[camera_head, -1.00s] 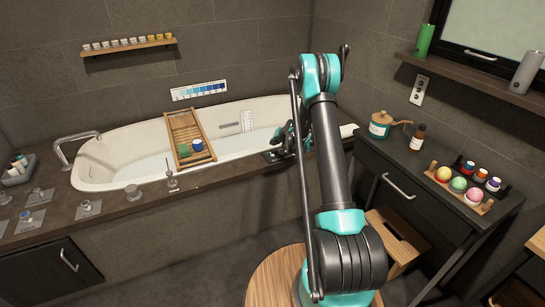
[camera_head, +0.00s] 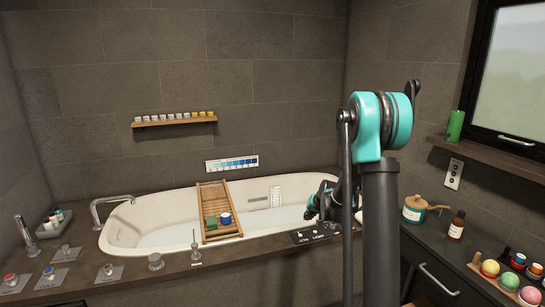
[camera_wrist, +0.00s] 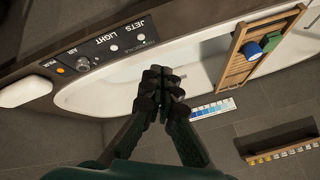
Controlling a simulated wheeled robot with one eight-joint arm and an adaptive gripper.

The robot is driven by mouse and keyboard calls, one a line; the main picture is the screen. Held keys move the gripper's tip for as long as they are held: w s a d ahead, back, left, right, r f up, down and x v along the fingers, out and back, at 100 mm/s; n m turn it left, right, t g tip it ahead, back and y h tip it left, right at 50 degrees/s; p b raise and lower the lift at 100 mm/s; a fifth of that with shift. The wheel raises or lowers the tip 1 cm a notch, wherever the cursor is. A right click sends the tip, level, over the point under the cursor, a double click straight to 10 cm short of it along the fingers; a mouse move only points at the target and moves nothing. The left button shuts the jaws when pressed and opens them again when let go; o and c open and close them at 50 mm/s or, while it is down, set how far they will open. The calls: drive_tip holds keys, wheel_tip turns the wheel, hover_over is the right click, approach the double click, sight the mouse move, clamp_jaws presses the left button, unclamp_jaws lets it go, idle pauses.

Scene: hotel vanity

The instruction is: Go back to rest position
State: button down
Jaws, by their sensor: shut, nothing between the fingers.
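My gripper (camera_wrist: 163,82) is shut and empty in the wrist view, its dark fingers together above the near right end of the bathtub. In the head view my gripper (camera_head: 312,208) is small and partly hidden by my arm, over the right end of the white bathtub (camera_head: 125,225). The control panel (camera_head: 315,234) marked JETS and LIGHT lies on the tub deck just below it. The panel also shows in the wrist view (camera_wrist: 105,47), apart from the fingertips.
A wooden bath tray (camera_head: 212,192) spans the tub with a green and a blue item on it. A teal-labelled pot (camera_head: 413,210) and a brown bottle (camera_head: 457,226) stand on the right counter. A shelf of small jars (camera_head: 175,121) hangs on the back wall.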

drive_tip(key=s+d+r+n+g+h, duration=0.1)
drive_tip(key=s+r, duration=0.2)
drive_tip(key=s, duration=0.7)
drive_tip(key=s+r+g, duration=0.1)
drive_tip(key=s+r, duration=0.2)
drive_tip(key=s, duration=0.7)
drive_tip(key=s+d+f+n+h, duration=0.1)
drive_tip(key=s+d+f, duration=0.1)
drive_tip(key=s, duration=1.7)
drive_tip(key=shift+s+d+f+n+g+h, duration=0.2)
drive_tip(key=shift+s+f+n+g+h, duration=0.15)
drive_tip(key=shift+f, duration=0.3)
